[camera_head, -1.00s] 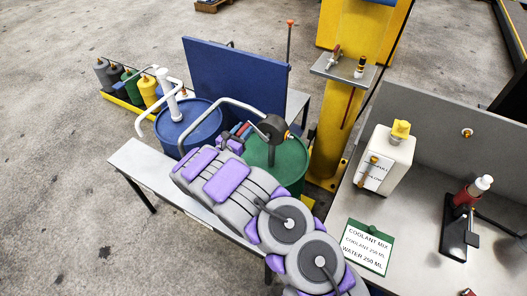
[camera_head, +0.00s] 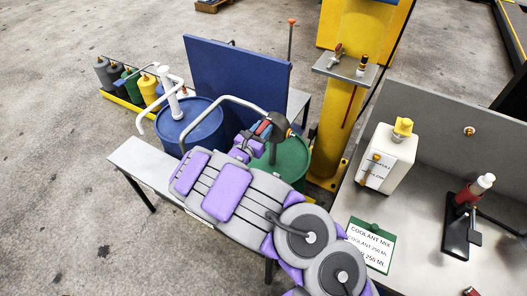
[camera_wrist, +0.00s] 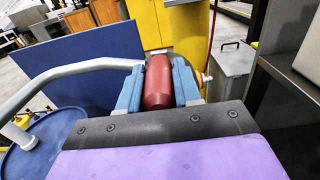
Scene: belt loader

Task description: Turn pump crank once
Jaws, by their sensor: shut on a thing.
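The rotary pump (camera_head: 279,120) stands on the green drum (camera_head: 290,160), with a dark round body and a bent grey spout pipe (camera_head: 232,98). Its crank handle is a red cylinder (camera_wrist: 158,82), upright in the wrist view. My gripper (camera_head: 262,129) is shut on this red handle, in front of the pump body in the head view. In the wrist view its blue finger pads (camera_wrist: 158,86) press on both sides of the handle. The crank arm and much of the pump body are hidden behind my gripper.
A blue drum (camera_head: 203,123) with a white pump stands to the left. A blue panel (camera_head: 235,80) stands behind the drums and a yellow post (camera_head: 335,130) to the right. The right bench holds a white container (camera_head: 387,158) and a green-edged sign (camera_head: 369,244).

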